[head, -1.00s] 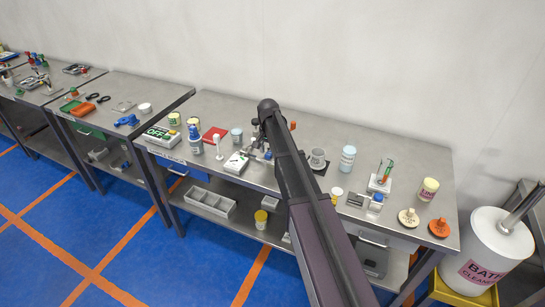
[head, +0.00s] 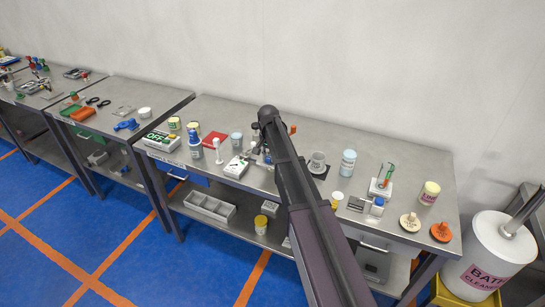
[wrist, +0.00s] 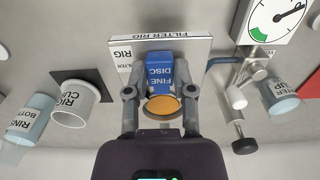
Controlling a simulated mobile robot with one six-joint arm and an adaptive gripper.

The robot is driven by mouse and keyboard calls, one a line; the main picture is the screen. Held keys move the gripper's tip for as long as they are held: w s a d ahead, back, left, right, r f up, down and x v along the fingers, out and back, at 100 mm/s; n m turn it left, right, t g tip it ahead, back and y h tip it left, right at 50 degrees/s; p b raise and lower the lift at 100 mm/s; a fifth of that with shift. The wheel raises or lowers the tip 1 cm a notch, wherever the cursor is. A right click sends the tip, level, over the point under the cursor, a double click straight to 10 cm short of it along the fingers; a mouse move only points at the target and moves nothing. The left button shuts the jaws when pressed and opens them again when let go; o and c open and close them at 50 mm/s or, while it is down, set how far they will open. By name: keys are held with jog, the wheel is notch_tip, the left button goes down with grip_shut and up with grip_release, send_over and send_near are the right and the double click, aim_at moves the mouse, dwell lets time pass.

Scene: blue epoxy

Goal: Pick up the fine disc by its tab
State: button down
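The fine disc shows in the wrist view as an amber round face (wrist: 162,106) with a blue tab (wrist: 160,70) labelled FINE DISC. It is at the white filter rig (wrist: 195,47); whether it sits in the rig or just in front of it I cannot tell. My gripper (wrist: 160,92) is open, with one finger to each side of the disc and tab. In the head view my arm hides the disc and most of my gripper.
Right of the rig are a metal valve (wrist: 238,97), a dial gauge (wrist: 274,18) and a clear cup (wrist: 284,97). Left are the rig cup (wrist: 77,108) and a rinse bottle (wrist: 30,122).

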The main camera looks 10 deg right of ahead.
aim_at(269, 157)
jog(key=shift+r+p, duration=0.25)
jog(key=shift+p, duration=0.05)
jog(key=shift+r+p, duration=2.15)
jog(key=shift+r, duration=0.05)
